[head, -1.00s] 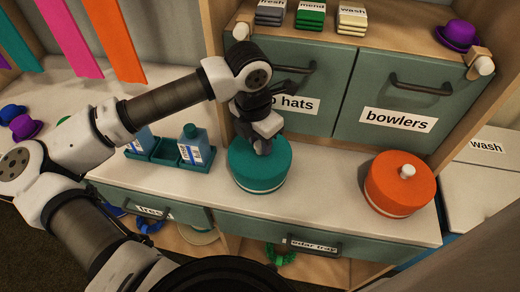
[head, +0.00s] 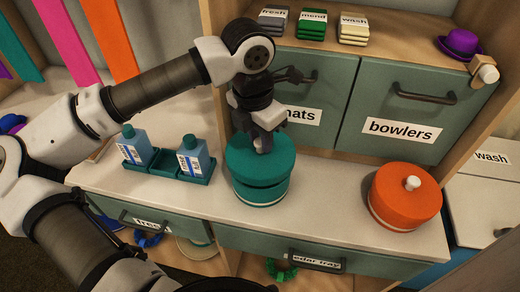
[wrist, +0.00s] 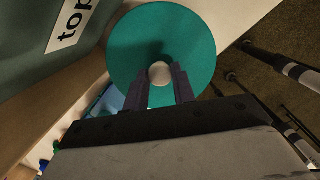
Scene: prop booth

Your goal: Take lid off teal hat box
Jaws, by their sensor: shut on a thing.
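The teal hat box (head: 258,197) stands on the white counter below the cabinet doors. Its teal lid (head: 240,157) sits just above it, with a dark gap showing between lid and box. My gripper (head: 263,145) comes down from above and is shut on the lid's knob. In the wrist view the lid (wrist: 160,35) is a round teal disc, and its pale knob (wrist: 159,72) sits between my two fingers (wrist: 160,88). The inside of the box is hidden.
An orange hat box (head: 404,200) with a pale knob stands to the right on the counter. A teal tray (head: 167,164) with two blue bottles is close on the left. Cabinet doors (head: 388,112) rise behind. The counter between the two boxes is clear.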

